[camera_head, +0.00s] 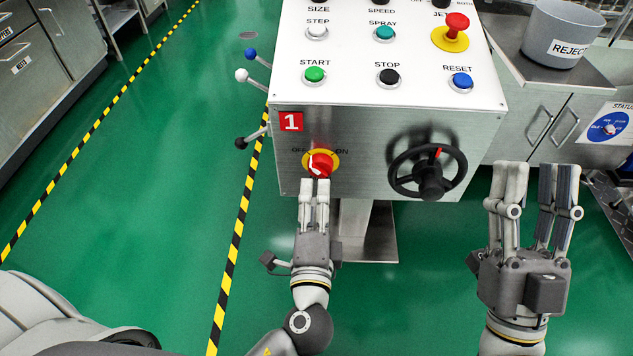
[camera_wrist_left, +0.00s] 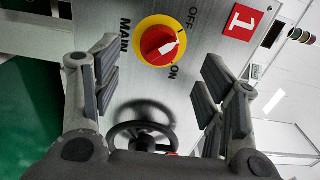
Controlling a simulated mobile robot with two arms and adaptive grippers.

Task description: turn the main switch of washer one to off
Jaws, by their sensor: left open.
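The main switch (camera_head: 321,163) is a red knob on a yellow disc, low on the washer's front panel, near the red "1" label (camera_head: 291,121). The left wrist view shows the switch (camera_wrist_left: 161,42) with MAIN, OFF and ON around it. Its white mark points roughly between OFF and ON; I cannot tell exactly. My left gripper (camera_head: 314,184) is just below and in front of the switch in the head view. In the wrist view its fingers (camera_wrist_left: 155,75) are spread apart and empty, with the switch beyond them. My right gripper (camera_head: 535,170) is open and empty at the right.
A black handwheel (camera_head: 428,172) sits on the panel right of the switch. Start (camera_head: 315,74), stop (camera_head: 388,76) and reset (camera_head: 461,81) buttons are above. Ball-ended levers (camera_head: 241,75) stick out at the left side. The green floor at left is clear.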

